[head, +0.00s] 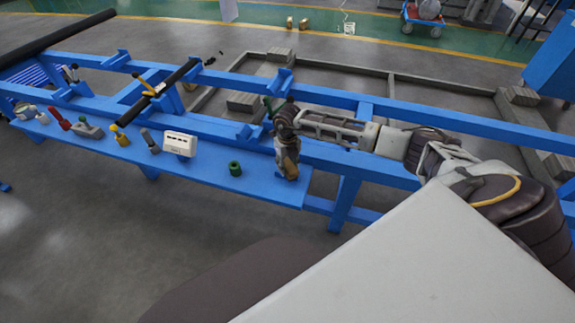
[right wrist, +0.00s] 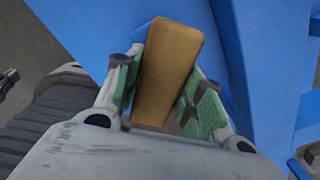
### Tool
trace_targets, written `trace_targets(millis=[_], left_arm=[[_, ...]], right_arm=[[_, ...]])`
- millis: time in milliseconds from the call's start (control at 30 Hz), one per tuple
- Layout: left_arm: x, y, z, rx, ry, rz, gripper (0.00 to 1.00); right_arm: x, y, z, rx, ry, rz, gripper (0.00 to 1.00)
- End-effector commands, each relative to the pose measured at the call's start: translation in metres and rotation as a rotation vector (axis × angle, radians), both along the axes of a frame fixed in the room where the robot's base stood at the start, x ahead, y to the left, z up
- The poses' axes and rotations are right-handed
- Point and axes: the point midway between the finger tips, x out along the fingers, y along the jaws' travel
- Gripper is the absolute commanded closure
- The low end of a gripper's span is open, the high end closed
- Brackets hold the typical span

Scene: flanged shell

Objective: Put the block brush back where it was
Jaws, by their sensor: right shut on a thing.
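The block brush (right wrist: 168,72) has a tan wooden back and stands between the green-padded fingers of my right gripper (right wrist: 158,100) in the right wrist view. My right gripper is shut on it. In the head view my right gripper (head: 287,148) is at the right end of the blue shelf (head: 215,181), and the brown brush (head: 290,167) shows below it. I cannot tell whether the brush touches the shelf. Its bristles are hidden. My left gripper is not in view.
A green ring (head: 235,168) and a white box (head: 180,144) stand on the shelf to the left of my gripper. Several hand tools, one with a red handle (head: 62,121), lie farther left. The shelf between the green ring and my gripper is clear. Blue frame rails (head: 430,118) run behind.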

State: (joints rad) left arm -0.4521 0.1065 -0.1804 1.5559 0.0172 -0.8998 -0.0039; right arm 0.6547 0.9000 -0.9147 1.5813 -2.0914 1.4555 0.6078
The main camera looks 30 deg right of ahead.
Motion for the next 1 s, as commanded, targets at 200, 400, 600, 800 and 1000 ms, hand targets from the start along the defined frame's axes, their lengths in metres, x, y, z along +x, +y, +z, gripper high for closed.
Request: trace_targets(millis=[200, 400, 600, 800, 1000], left_arm=[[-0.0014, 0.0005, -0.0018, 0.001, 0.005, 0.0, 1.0], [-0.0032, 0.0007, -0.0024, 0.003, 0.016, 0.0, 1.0], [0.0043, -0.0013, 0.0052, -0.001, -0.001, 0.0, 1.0], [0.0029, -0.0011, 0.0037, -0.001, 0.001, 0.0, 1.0], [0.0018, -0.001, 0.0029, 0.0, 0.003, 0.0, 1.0]], right_arm=[[0.0003, 0.0001, 0.0004, 0.0, -0.001, 0.0, 0.83], [0.0003, 0.0001, -0.0018, 0.0, -0.001, 0.0, 0.83], [0.0001, 0.0001, -0.002, 0.0, 0.0, 0.0, 0.4], [0.0001, 0.0001, -0.0019, 0.0, -0.001, 0.001, 0.4], [0.0001, 0.0001, -0.0013, 0.0, 0.0, 0.001, 0.4]])
